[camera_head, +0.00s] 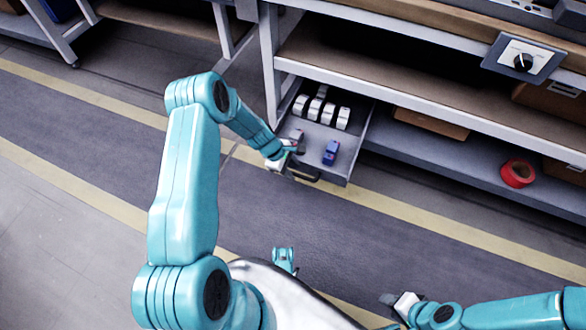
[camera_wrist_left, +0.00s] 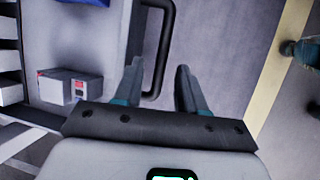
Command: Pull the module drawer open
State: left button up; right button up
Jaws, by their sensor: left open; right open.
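The grey module drawer (camera_head: 322,133) stands pulled out from under the workbench in the head view. Its dark bar handle (camera_head: 304,178) is on the front face. In the left wrist view the handle (camera_wrist_left: 158,50) shows between the two fingers of my left gripper (camera_wrist_left: 158,85), which are apart. In the head view my left gripper (camera_head: 286,163) is at the left part of the drawer front. I cannot tell whether a finger touches the handle. My right gripper (camera_head: 396,300) is low at the bottom, away from the drawer, and open.
Several white modules (camera_head: 322,108) and a blue module (camera_head: 331,152) sit in the drawer. A grey and red module (camera_wrist_left: 68,86) lies near its front. A red roll (camera_head: 517,173) is on the lower shelf. The floor before the drawer is clear.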

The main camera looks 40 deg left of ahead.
pick_arm(q)
jog(key=p+v, duration=0.4)
jog(key=v, duration=1)
jog(key=shift+r+p, duration=0.3)
jog(key=shift+p, duration=0.1)
jog(key=shift+s, duration=0.1)
